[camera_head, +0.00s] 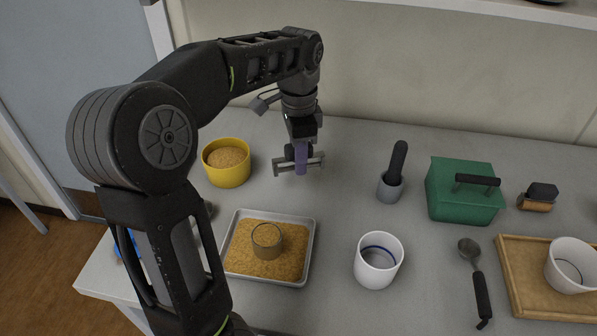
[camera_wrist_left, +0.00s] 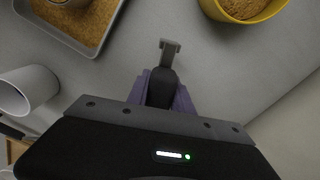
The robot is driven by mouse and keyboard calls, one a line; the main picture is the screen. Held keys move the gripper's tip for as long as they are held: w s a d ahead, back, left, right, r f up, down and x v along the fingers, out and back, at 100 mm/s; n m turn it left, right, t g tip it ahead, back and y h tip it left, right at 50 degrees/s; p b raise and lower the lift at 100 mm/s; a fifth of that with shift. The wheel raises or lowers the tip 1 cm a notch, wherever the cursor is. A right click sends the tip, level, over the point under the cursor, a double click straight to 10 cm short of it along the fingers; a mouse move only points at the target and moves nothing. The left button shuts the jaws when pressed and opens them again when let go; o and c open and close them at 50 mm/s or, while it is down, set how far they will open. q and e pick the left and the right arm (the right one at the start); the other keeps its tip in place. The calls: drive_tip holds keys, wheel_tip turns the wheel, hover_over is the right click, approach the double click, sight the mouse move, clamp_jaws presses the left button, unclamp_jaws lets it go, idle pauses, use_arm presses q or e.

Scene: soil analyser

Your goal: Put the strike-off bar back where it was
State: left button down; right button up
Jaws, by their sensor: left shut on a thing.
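My left gripper (camera_head: 301,160) is at the back middle of the grey table, right of the yellow bowl. Its purple fingers are shut on the black handle of the strike-off bar (camera_head: 283,167). In the left wrist view the fingers (camera_wrist_left: 162,93) grip the handle from both sides, and the bar's grey metal end (camera_wrist_left: 169,45) points away from the palm. I cannot tell whether the bar touches the table. My right gripper is not in view.
A yellow bowl of soil (camera_head: 227,178) stands left of the bar. A metal tray (camera_head: 307,246) holds soil and a ring (camera_head: 267,240). A white cup (camera_head: 376,272), grey mortar with pestle (camera_head: 390,190), green box (camera_head: 460,205), scoop (camera_head: 478,285) and wooden tray (camera_head: 512,285) lie rightward.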

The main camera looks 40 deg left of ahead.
sight(298, 184)
use_arm(q)
drive_tip(key=shift+f, duration=2.3)
drive_tip(key=shift+f+b, duration=0.2)
drive_tip(key=shift+b, duration=0.1)
drive_tip(key=c, duration=1.1)
unclamp_jaws()
drive_tip(key=shift+r, duration=0.1)
drive_tip(key=shift+r+p, duration=0.45)
drive_tip(key=shift+r, duration=3.4)
